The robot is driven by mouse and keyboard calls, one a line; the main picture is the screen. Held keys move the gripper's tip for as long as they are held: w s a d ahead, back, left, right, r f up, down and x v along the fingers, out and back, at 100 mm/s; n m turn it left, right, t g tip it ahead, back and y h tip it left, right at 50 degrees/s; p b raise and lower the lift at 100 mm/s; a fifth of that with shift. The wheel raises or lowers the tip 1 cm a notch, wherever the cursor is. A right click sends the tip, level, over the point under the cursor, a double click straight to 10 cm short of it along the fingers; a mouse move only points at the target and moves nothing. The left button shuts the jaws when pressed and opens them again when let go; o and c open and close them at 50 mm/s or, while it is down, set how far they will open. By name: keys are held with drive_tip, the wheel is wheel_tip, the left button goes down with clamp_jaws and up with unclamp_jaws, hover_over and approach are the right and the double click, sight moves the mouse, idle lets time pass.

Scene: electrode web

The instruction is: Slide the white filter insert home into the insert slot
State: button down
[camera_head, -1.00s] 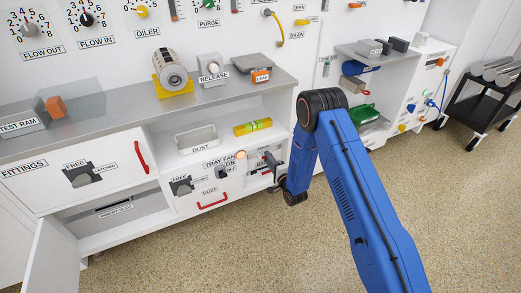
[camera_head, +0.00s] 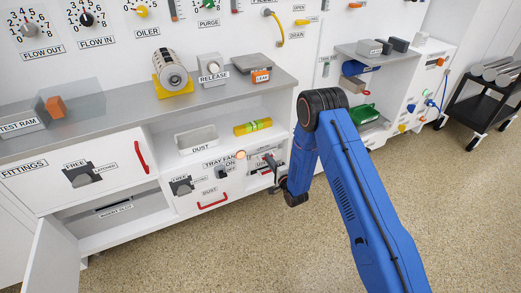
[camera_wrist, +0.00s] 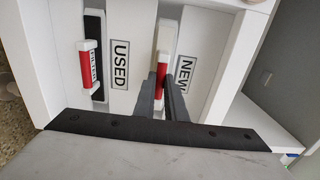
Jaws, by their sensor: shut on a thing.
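In the wrist view my gripper (camera_wrist: 171,72) is shut on the red grip of a white-ended insert (camera_wrist: 161,72), beside the NEW label. Another red-gripped insert (camera_wrist: 88,68), marked FILTER, stands at a dark slot left of the USED label. In the head view the insert slot (camera_head: 113,205) is a dark opening in the lower left bay, above its label.
An open white door (camera_head: 50,245) stands out at the lower left, in front of the slot bay. The red-handled dust drawer (camera_head: 212,202) and fan knob (camera_head: 221,172) lie between the gripper and that bay. The floor in front is clear.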

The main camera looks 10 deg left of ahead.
drive_tip(key=shift+s+d, duration=0.2)
drive_tip(key=shift+s, duration=0.15)
idle(0.3)
drive_tip(key=v, duration=1.1)
drive_tip(key=shift+s+d, duration=0.2)
idle(1.7)
